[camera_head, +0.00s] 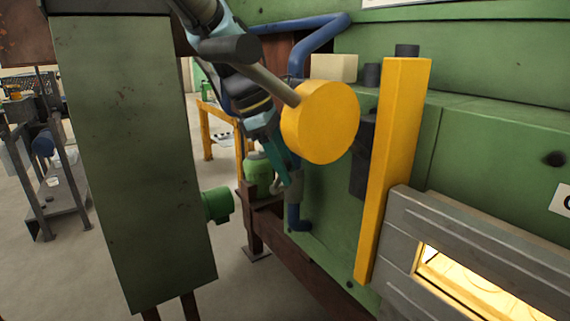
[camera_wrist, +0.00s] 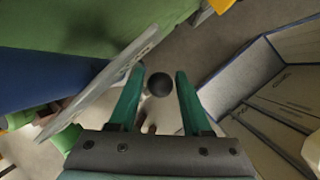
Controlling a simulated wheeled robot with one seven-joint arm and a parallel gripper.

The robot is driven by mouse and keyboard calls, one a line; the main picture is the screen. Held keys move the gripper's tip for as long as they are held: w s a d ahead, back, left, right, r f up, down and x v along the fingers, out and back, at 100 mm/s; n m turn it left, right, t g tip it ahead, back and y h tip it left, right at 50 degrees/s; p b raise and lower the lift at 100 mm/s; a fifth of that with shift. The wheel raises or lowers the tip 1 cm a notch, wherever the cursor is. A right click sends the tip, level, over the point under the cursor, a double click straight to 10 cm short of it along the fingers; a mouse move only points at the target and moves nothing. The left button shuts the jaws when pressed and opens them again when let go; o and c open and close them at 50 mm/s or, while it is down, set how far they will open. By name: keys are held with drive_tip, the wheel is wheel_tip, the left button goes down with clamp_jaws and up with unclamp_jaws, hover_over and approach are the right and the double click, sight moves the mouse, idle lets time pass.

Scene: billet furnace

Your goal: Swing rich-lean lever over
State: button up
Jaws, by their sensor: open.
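In the wrist view, a dark round knob (camera_wrist: 159,84), which looks like the lever's end, sits between the two teal fingers of my open gripper (camera_wrist: 158,80). There is a gap on each side, and I cannot tell how deep it is between them. The lever's stem is mostly hidden behind or below the knob. A thin grey plate (camera_wrist: 105,85) slants past the left finger, very close to it. In the head view, my gripper (camera_head: 284,172) points down beside the green furnace wall, partly behind the yellow disc; the knob cannot be made out there.
A yellow disc (camera_head: 322,122) on a grey rod and a yellow upright bar (camera_head: 395,165) stand in front of the furnace. A blue pipe (camera_head: 299,218) runs close by the gripper. A green cabinet (camera_head: 130,150) stands at left. The furnace opening (camera_head: 480,285) glows at lower right.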

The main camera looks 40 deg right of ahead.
drive_tip(key=shift+c, duration=0.4)
clamp_jaws()
idle(1.0)
